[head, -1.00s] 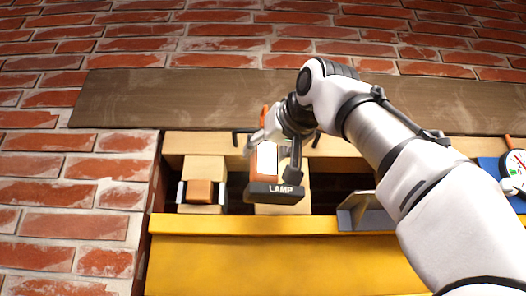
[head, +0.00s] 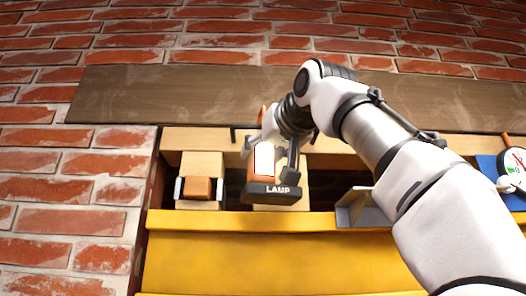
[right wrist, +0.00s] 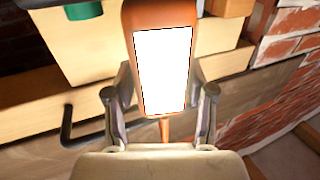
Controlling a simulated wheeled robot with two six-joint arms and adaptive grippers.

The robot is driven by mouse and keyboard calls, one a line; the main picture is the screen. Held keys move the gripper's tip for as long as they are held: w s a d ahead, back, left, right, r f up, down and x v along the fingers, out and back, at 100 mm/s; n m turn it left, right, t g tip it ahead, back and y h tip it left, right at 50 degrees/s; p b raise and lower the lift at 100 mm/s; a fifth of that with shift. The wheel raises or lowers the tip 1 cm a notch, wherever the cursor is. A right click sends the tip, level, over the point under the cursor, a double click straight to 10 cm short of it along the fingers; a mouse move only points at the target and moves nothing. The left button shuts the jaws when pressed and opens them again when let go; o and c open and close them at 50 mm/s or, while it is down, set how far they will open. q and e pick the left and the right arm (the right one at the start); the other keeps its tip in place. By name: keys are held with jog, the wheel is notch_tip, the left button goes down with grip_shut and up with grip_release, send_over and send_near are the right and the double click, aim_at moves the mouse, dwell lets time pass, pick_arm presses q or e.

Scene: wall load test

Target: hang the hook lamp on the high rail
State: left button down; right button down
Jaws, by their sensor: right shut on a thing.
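The hook lamp (head: 264,160) has an orange body, a bright white panel and a dark base marked LAMP. My right gripper (head: 270,149) is shut on its body and holds it roughly upright in front of the pale upper rail (head: 200,140). An orange piece of the lamp's top shows above the gripper, but whether it touches the rail is hidden. In the right wrist view the lamp (right wrist: 161,70) sits between both fingers, with a thin orange stem. A black bent rod (right wrist: 68,125) stands beside it along the rail. My left gripper is out of view.
A long dark board (head: 170,95) runs across the brick wall above the rail. An orange-brown block (head: 197,188) sits left of the lamp. A yellow panel (head: 250,255) lies below, a grey bracket (head: 362,212) to the right. A round dial (head: 514,164) is at the right edge.

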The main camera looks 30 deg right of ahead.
jog(key=shift+s+f+b, duration=0.1)
jog(key=shift+f+b, duration=0.25)
jog(key=shift+f, duration=0.1)
jog(key=shift+f+b, duration=0.65)
jog(key=shift+f, duration=0.1)
jog(key=shift+r, duration=0.1)
jog(key=shift+c, duration=1.5)
grip_release()
